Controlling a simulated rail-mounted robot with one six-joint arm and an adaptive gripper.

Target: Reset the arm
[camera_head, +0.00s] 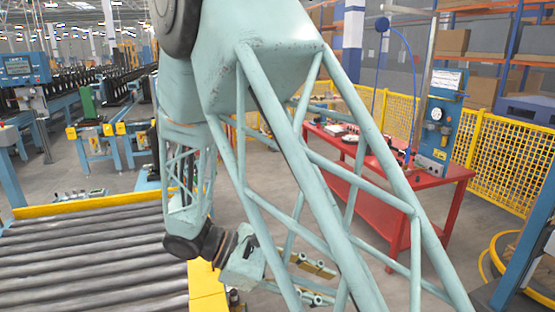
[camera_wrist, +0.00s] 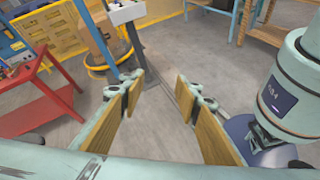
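My gripper (camera_head: 318,281) hangs low at the bottom centre of the head view, partly behind my own lattice arm links. It is beside the yellow end of the roller conveyor. In the wrist view my gripper (camera_wrist: 161,80) has its two wood-coloured finger pads spread wide apart. Only bare grey floor shows between them, and nothing is held. The arm is folded downward from the upper middle of the head view.
The roller conveyor (camera_head: 95,265) lies at lower left. A red table (camera_head: 440,172) with small items stands at right, also in the wrist view (camera_wrist: 38,110). A yellow mesh fence (camera_head: 505,160) and blue control post (camera_head: 437,125) stand behind. Grey floor (camera_wrist: 160,45) is open ahead of the fingers.

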